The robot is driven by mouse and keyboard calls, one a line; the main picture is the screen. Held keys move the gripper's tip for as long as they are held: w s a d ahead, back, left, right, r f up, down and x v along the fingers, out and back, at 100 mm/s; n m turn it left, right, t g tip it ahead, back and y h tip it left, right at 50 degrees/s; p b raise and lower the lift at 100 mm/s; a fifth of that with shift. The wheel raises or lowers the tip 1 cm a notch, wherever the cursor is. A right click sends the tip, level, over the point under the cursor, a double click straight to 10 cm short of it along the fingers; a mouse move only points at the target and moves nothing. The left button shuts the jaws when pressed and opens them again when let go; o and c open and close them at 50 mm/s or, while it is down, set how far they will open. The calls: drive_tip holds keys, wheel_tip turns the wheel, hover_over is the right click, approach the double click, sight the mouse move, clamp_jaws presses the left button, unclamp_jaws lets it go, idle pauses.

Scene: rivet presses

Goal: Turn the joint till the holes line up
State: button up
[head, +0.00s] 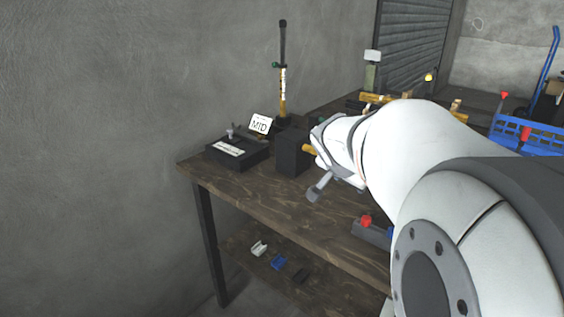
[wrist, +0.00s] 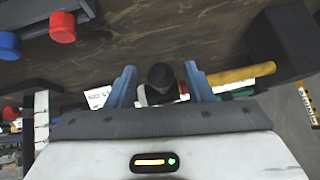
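My gripper (wrist: 161,80) is open in the wrist view, its two blue-grey fingers spread. A dark round-ended piece with a pale part below it (wrist: 160,78) shows between them, with a gap on each side. I cannot tell whether it is the joint. A gold bar (wrist: 240,74) runs from just right of the right finger to a black block (wrist: 284,42). In the head view, the black block (head: 292,153) stands on the bench, the gold bar (head: 308,149) sticks out toward my gripper (head: 320,187), and my wrist covers the rest. No holes can be made out.
The wooden bench (head: 235,190) holds a black box (head: 238,153), a "MID" sign (head: 260,124) and a tall lever press (head: 283,80). A red-knobbed fixture (head: 367,228) is at the right. Small parts (head: 278,263) lie on the lower shelf.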

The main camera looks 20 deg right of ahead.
drive_tip(key=p+v, duration=0.1)
drive_tip(key=v, duration=0.6)
drive_tip(key=shift+a+r, duration=0.2)
drive_tip(key=shift+r, duration=0.15)
drive_tip(key=shift+s, duration=0.15)
